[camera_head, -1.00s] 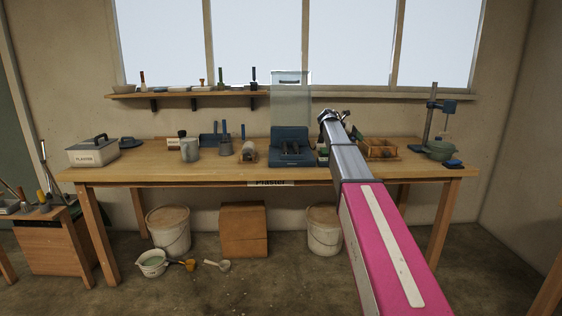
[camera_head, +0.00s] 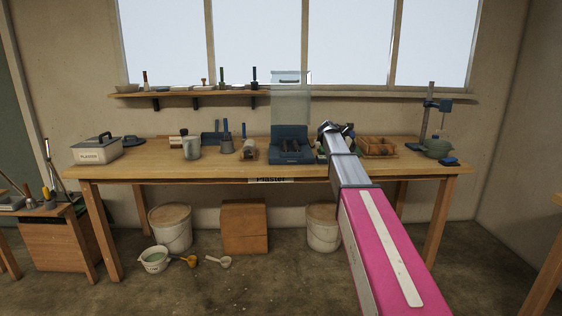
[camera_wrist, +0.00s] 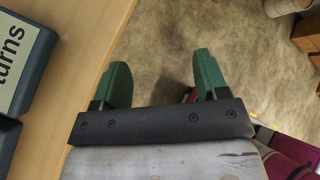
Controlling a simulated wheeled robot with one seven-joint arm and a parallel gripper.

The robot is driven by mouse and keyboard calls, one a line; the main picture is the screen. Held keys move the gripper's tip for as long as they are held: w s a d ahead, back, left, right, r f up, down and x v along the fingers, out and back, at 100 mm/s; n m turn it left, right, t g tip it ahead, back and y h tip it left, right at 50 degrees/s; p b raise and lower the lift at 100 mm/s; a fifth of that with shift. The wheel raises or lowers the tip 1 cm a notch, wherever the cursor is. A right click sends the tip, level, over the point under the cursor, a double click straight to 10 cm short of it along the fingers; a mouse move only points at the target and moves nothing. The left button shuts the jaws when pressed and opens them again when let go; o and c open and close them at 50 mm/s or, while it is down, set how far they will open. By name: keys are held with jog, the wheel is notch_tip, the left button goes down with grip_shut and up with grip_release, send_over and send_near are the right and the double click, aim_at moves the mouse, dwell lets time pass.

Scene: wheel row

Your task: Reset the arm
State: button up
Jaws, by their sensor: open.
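My arm, with a pink link (camera_head: 385,250), reaches from the lower right of the head view toward the workbench. My gripper (camera_wrist: 160,75) shows in the wrist view as two green fingers spread apart, with nothing between them. It is over the bench's front edge, with floor beyond the fingers. In the head view the arm's end (camera_head: 335,130) appears small in front of the back of the bench, and the fingers are hard to make out there.
The workbench (camera_head: 200,172) carries a plaster box (camera_head: 95,150), a blue device (camera_head: 290,145), a wooden tray (camera_head: 378,147) and a stand (camera_head: 428,120). In the wrist view, a dark tray with a label ending "turns" (camera_wrist: 20,50) is close left. Buckets (camera_head: 170,228) stand below.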

jog(key=s+a+f+m+y, duration=0.25)
jog(key=s+f+m, duration=0.35)
jog(key=s+f, duration=0.4)
jog(key=s+a+f+m+y, duration=0.25)
jog(key=s+f+m, duration=0.45)
jog(key=f, duration=0.4)
jog(key=s+a+f+m+y, duration=0.1)
jog(key=s+a+f+m, duration=0.1)
jog(key=s+f+m, duration=0.2)
jog(key=s+a+f+m+g+y, duration=0.1)
jog(key=s+a+f+m, duration=0.2)
jog(key=s, duration=0.8)
jog(key=s+a+f+m+g+y, duration=0.1)
jog(key=s+a+f+m+y, duration=0.1)
jog(key=s+f+m, duration=0.3)
jog(key=s+a+m, duration=0.1)
jog(key=s+m, duration=0.1)
jog(key=s, duration=0.1)
jog(key=shift+s+a+f, duration=0.15)
